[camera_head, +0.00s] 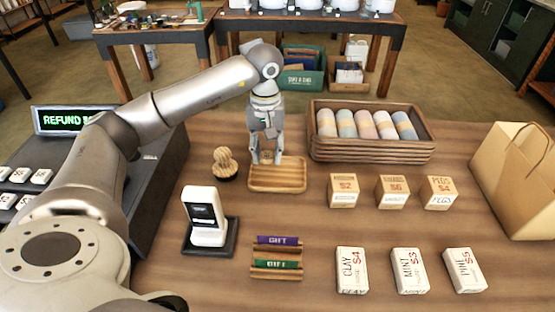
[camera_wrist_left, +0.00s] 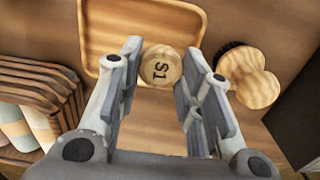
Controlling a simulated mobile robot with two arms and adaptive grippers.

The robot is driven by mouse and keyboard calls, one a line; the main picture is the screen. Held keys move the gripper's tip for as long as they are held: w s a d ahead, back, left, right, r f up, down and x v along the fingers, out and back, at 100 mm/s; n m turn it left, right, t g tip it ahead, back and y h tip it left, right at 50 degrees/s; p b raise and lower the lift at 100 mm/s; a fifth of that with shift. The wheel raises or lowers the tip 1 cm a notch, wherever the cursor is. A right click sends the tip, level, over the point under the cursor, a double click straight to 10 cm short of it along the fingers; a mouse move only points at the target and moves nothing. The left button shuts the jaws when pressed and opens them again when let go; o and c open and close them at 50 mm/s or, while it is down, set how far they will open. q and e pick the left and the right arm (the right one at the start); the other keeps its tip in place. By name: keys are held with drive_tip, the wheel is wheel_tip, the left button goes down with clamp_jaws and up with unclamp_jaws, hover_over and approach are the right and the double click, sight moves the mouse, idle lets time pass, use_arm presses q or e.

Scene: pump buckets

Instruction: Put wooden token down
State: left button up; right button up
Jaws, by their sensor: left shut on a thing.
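My left gripper (camera_head: 266,160) is shut on a round wooden token (camera_wrist_left: 160,66) marked "$1". It holds the token between its fingertips at the back left of a small wooden tray (camera_head: 285,185). In the left wrist view the tray (camera_wrist_left: 192,10) lies behind the token, and the token overlaps the tray's near edge. I cannot tell whether the token touches the tray. My right gripper is not in view.
A wooden brush (camera_head: 225,162) stands just left of the tray. A card reader (camera_head: 205,218) and a gift card rack (camera_head: 277,258) are nearer. Stacked trays of rolled cloths (camera_head: 370,150) stand behind right. Small boxes and a paper bag (camera_head: 515,180) are to the right.

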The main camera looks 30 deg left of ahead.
sight(278, 174)
use_arm(q)
drive_tip(key=shift+w+d+f, duration=0.3)
drive_tip(key=shift+w+f, duration=0.05)
drive_tip(key=shift+f, duration=0.15)
drive_tip(key=shift+w+d+f, duration=0.25)
drive_tip(key=shift+w+f, duration=0.05)
drive_tip(key=shift+f, duration=0.15)
drive_tip(key=shift+w+d+f, duration=0.1)
drive_tip(key=shift+w+f, duration=0.05)
drive_tip(key=shift+f, duration=0.05)
drive_tip(key=f, duration=0.1)
drive_tip(key=f+p, duration=0.2)
drive_tip(key=shift+w+d, duration=0.25)
drive_tip(key=shift+f, duration=0.5)
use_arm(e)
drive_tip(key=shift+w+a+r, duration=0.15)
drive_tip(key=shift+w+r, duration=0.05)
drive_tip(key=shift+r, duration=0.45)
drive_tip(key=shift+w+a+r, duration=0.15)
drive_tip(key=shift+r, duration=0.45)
use_arm(q)
drive_tip(key=shift+f, duration=0.1)
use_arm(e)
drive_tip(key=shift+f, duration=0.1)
use_arm(q)
drive_tip(key=o, duration=0.7)
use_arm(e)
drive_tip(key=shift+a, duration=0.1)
